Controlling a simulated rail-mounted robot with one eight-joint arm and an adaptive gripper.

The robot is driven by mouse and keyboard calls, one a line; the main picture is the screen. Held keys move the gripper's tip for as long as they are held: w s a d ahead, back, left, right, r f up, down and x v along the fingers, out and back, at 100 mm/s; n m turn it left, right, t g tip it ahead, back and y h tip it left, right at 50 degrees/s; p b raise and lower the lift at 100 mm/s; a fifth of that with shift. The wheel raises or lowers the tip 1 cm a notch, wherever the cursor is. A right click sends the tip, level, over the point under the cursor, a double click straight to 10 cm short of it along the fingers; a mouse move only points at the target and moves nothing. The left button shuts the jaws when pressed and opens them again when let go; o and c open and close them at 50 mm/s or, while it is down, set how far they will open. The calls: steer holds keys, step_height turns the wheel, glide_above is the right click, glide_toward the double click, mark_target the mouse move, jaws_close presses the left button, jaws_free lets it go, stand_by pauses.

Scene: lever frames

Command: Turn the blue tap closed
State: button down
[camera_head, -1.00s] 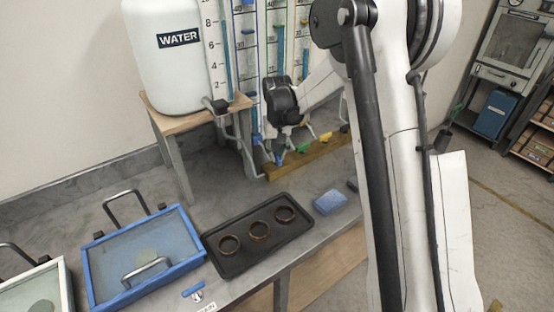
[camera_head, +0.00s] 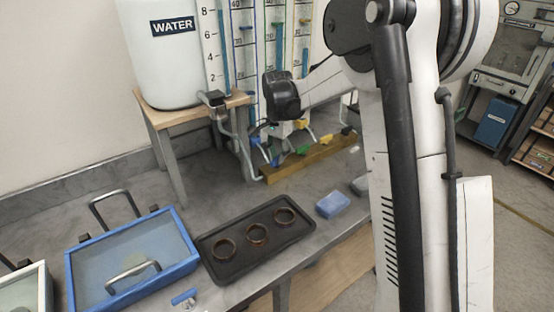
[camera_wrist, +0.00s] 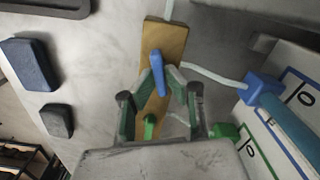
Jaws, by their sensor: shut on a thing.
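The blue tap (camera_wrist: 157,60) has a long blue handle that shows in the wrist view above a wooden board (camera_wrist: 178,36). My gripper (camera_wrist: 159,75) has one finger on each side of this handle, with its tips closed in on it. The handle lies roughly lengthwise along the board. In the head view my wrist hangs over the tap row, and the blue tap (camera_head: 275,159) shows small and low beside the board (camera_head: 310,157). The fingers are hard to make out there. A green tap (camera_wrist: 150,126) shows between the finger bases in the wrist view.
Yellow and green taps (camera_head: 302,149) sit along the same board. Gauge tubes stand behind, and a white water tank (camera_head: 165,60) stands on a wooden stand at left. A black tray (camera_head: 232,265) with rings, a blue sponge (camera_head: 333,204) and a blue-framed box (camera_head: 187,265) lie in front.

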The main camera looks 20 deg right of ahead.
steer(key=shift+m+b, duration=0.35)
steer(key=shift+m, duration=0.75)
steer(key=c, duration=1.8)
jaws_free()
